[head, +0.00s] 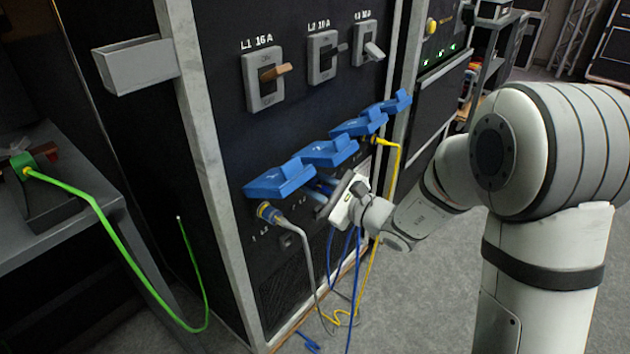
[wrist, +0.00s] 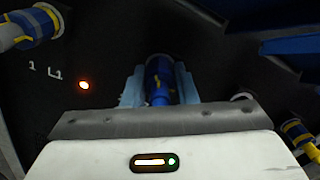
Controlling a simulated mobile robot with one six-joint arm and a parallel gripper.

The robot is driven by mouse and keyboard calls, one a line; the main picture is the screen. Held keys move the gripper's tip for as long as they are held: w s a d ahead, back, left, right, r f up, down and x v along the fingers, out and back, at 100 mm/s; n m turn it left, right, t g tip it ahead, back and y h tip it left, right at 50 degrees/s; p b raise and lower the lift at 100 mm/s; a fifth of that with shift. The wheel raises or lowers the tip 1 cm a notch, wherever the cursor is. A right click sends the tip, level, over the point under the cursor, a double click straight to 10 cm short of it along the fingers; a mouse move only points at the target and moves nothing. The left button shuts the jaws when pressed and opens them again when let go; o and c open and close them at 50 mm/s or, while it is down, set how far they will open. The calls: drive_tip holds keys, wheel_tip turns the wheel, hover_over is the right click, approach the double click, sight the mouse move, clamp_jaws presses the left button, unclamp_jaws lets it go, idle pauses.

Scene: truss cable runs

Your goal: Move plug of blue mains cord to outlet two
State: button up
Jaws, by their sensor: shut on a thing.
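My gripper (head: 322,192) is at the dark panel, under the blue lid marked 2 (head: 325,151). In the wrist view its two light-blue fingers (wrist: 158,72) are shut around the blue plug (wrist: 158,79), which points towards the panel. The lid and gripper hide outlet two, and I cannot tell whether the plug tip is seated in a socket. The blue cord (head: 332,262) hangs below my gripper towards the floor.
A grey cord's plug (head: 267,212) sits under lid 1 (head: 282,180). A yellow cord's plug (head: 379,141) sits to the right, near lid 3 (head: 358,125). An orange lamp (wrist: 84,85) glows beside the L1 label. A green cord (head: 110,235) hangs at the left table.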

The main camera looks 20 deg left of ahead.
drive_tip(key=shift+r, duration=0.15)
drive_tip(key=shift+r+m+p, duration=0.1)
drive_tip(key=shift+m+p, duration=0.45)
drive_tip(key=shift+m, duration=0.05)
drive_tip(key=shift+a+m+p, duration=0.1)
drive_tip(key=shift+m+p, duration=0.3)
drive_tip(key=shift+m, duration=0.4)
drive_tip(key=o, duration=1.1)
drive_tip(key=shift+f, duration=0.25)
drive_tip(key=shift+v, duration=2.55)
